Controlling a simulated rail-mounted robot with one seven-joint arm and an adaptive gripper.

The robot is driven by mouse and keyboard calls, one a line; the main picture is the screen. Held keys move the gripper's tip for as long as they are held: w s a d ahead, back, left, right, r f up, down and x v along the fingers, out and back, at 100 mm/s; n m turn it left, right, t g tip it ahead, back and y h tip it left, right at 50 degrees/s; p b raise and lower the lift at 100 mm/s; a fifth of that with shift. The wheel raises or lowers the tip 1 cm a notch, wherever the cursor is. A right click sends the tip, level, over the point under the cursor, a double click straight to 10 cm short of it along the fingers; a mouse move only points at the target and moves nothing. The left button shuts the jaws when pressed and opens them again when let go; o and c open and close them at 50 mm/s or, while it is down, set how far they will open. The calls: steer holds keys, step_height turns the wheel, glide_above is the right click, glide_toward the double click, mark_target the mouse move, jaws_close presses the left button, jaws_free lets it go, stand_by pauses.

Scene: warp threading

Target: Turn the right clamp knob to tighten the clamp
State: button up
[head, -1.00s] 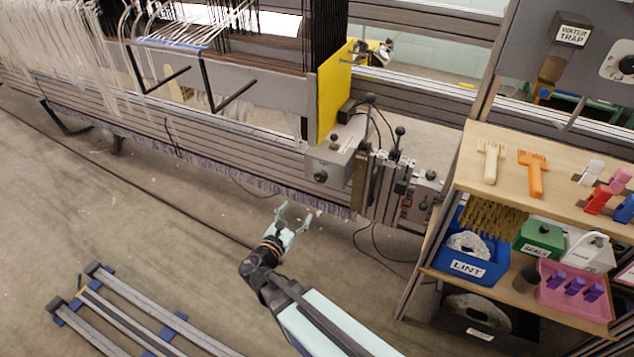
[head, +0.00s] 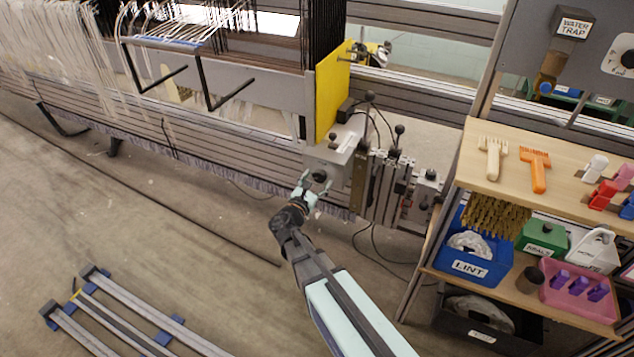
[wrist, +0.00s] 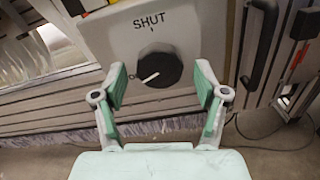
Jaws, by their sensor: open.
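The clamp knob is a round black knob (wrist: 160,69) with a white pointer line, on the front of a light grey box (wrist: 110,38) marked "SHUT". The pointer aims to the lower left, away from the word above the knob. In the head view the knob (head: 319,176) is partly framed by my gripper (head: 311,182). In the wrist view my gripper (wrist: 160,92) is open, with one green-padded finger on each side of the knob and visible gaps between. The fingers do not appear to touch the knob.
A yellow plate (head: 329,90) stands above the grey box. Levers with black ball tops (head: 398,130) rise at its right. A wooden shelf (head: 510,179) with combs and bins stands further right. The floor (head: 200,260) in front is clear apart from cables and a rail frame.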

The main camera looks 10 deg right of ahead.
steer(key=shift+w+d, duration=0.1)
steer(key=shift+c, duration=0.3)
steer(key=c, duration=1.1)
